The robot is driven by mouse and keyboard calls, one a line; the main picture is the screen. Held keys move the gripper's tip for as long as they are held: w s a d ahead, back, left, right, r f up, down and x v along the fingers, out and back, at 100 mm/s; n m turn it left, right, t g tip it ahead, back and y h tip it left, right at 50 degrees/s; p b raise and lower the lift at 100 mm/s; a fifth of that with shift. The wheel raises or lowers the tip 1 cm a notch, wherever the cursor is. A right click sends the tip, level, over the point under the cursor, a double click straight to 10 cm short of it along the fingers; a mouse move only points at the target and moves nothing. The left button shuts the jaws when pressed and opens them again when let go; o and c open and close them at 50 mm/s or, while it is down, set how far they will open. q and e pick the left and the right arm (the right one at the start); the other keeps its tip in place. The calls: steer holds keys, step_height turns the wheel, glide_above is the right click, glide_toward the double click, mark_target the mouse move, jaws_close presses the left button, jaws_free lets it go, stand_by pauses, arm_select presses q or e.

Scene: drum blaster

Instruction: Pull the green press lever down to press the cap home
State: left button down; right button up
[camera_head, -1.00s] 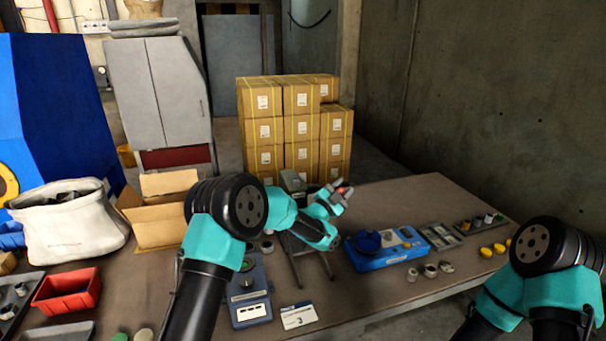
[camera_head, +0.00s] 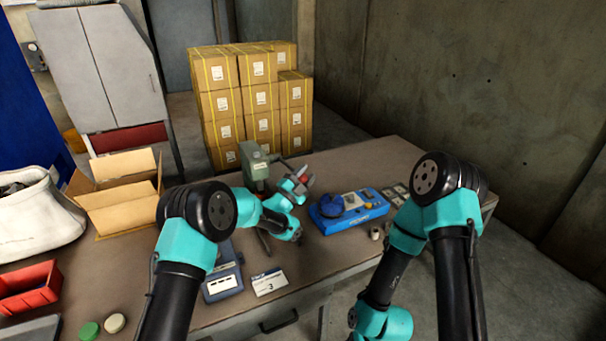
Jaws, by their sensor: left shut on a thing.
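The grey-green press (camera_head: 255,164) stands upright on the table behind my left wrist. A thin dark part of its lever (camera_head: 284,165) shows to the right of the press head. My left gripper (camera_head: 304,177) is just right of the press head, shut on the lever, with a small red part between or beside the fingers. The grip itself is small and partly hidden. My left forearm hides the foot of the press, so the cap cannot be made out. My right arm (camera_head: 405,235) bends down in front of the table's right part; its gripper is out of view.
A blue fixture (camera_head: 350,208) stands right of my left gripper. A blue-grey device (camera_head: 222,282) and a card marked 3 (camera_head: 270,283) lie at the front. An open carton (camera_head: 118,205), red bin (camera_head: 30,288) and white sack (camera_head: 38,222) are left.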

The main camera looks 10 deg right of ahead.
arm_select(q)
steer(key=c, duration=0.7)
jaws_free()
steer(key=shift+a, duration=0.1)
steer(key=v, duration=1.2)
